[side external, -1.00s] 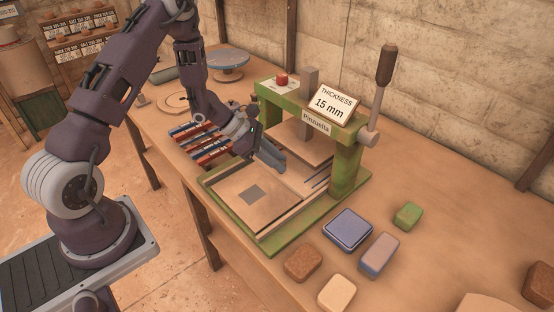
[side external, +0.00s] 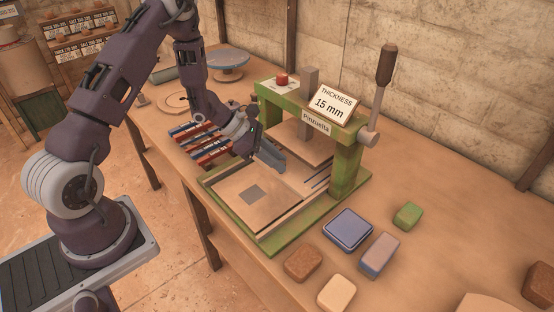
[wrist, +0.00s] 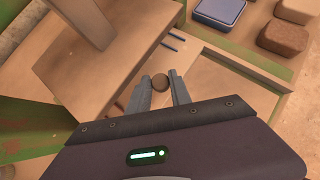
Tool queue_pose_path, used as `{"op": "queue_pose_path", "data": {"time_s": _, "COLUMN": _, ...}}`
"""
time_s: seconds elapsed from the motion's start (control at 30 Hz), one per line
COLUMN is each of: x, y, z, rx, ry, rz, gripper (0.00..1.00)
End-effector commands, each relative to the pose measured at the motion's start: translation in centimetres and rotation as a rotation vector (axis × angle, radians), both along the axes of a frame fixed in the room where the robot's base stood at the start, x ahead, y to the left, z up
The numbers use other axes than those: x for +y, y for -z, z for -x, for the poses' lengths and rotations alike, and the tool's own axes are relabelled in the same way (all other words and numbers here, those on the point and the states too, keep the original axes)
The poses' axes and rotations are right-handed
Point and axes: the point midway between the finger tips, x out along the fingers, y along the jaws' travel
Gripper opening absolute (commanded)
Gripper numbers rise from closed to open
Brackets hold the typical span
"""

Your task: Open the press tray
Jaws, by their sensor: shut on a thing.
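The green press (side external: 343,172) stands on the bench, marked "Pinzuelta". Its tray (side external: 232,205) is a tan board with a grey square patch, low at the front of the press. In the wrist view, the tan surface (wrist: 215,75) lies beyond the fingers. My gripper (side external: 280,166) is low between the tray and the raised pressing plate (side external: 297,143). In the wrist view, my gripper (wrist: 162,84) has its two fingers on either side of a small round brown knob (wrist: 160,81) and is shut on it. The knob is hidden in the side view.
A lever with a brown handle (side external: 386,65) rises at the press's right. A "15 mm" sign (side external: 331,103) sits on top. Blue (side external: 348,229), brown (side external: 303,263), cream and green blocks lie in front and right. Striped slats (side external: 197,140) lie left.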

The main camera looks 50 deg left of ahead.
Motion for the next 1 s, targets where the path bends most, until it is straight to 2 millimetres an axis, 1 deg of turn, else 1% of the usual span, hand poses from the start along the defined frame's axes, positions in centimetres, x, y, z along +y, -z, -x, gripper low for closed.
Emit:
{"op": "queue_pose_path", "data": {"time_s": 0.1, "x": 0.0, "y": -0.1, "z": 0.0, "rx": -0.003, "ry": -0.001, "rz": 0.001, "gripper": 0.00}}
{"op": "queue_pose_path", "data": {"time_s": 0.17, "x": 0.0, "y": -0.1, "z": 0.6, "rx": -0.002, "ry": -0.002, "rz": 0.003, "gripper": 0.00}}
{"op": "queue_pose_path", "data": {"time_s": 0.27, "x": 0.0, "y": 0.0, "z": 2.8, "rx": 0.003, "ry": -0.001, "rz": 0.004, "gripper": 0.00}}
{"op": "queue_pose_path", "data": {"time_s": 0.4, "x": 0.3, "y": 0.1, "z": 6.2, "rx": 0.002, "ry": -0.013, "rz": 0.004, "gripper": 0.00}}
{"op": "queue_pose_path", "data": {"time_s": 0.53, "x": 0.2, "y": 0.0, "z": 8.4, "rx": 0.001, "ry": -0.011, "rz": 0.003, "gripper": 0.00}}
{"op": "queue_pose_path", "data": {"time_s": 0.67, "x": 0.1, "y": 0.0, "z": 9.3, "rx": 0.001, "ry": -0.004, "rz": -0.001, "gripper": 0.00}}
{"op": "queue_pose_path", "data": {"time_s": 0.93, "x": 0.1, "y": 0.0, "z": 9.3, "rx": -0.001, "ry": -0.002, "rz": -0.002, "gripper": 0.00}}
{"op": "queue_pose_path", "data": {"time_s": 0.97, "x": 0.1, "y": 0.0, "z": 9.3, "rx": -0.001, "ry": -0.002, "rz": -0.002, "gripper": 0.31}}
{"op": "queue_pose_path", "data": {"time_s": 1.0, "x": 0.1, "y": 0.0, "z": 9.3, "rx": -0.001, "ry": -0.002, "rz": -0.002, "gripper": 0.32}}
